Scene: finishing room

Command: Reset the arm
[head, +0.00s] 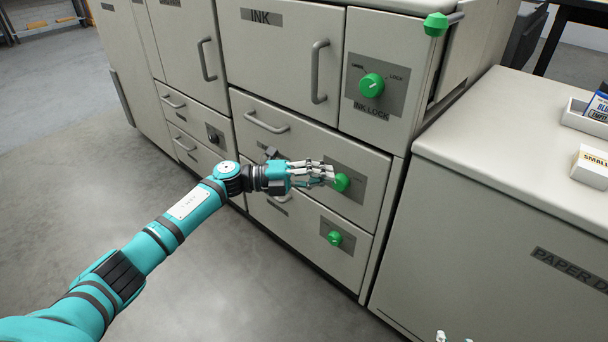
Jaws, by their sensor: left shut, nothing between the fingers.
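My left arm (150,250) reaches in from the lower left, stretched toward the cabinet front. My left gripper (326,174) is shut and empty. Its fingertips are right by the green knob (342,182) on a drawer front below the ink lock; I cannot tell whether they touch it. Two small pale tips at the bottom edge (454,338) look like part of my right gripper. The rest of it is out of the frame.
The ink lock has a green knob (372,85), and another green knob (334,238) sits on the lower drawer. Handles (319,72) stick out from the doors. A paper cabinet (510,240) stands at the right, with small boxes (591,167) on top. The grey floor (80,190) at left is clear.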

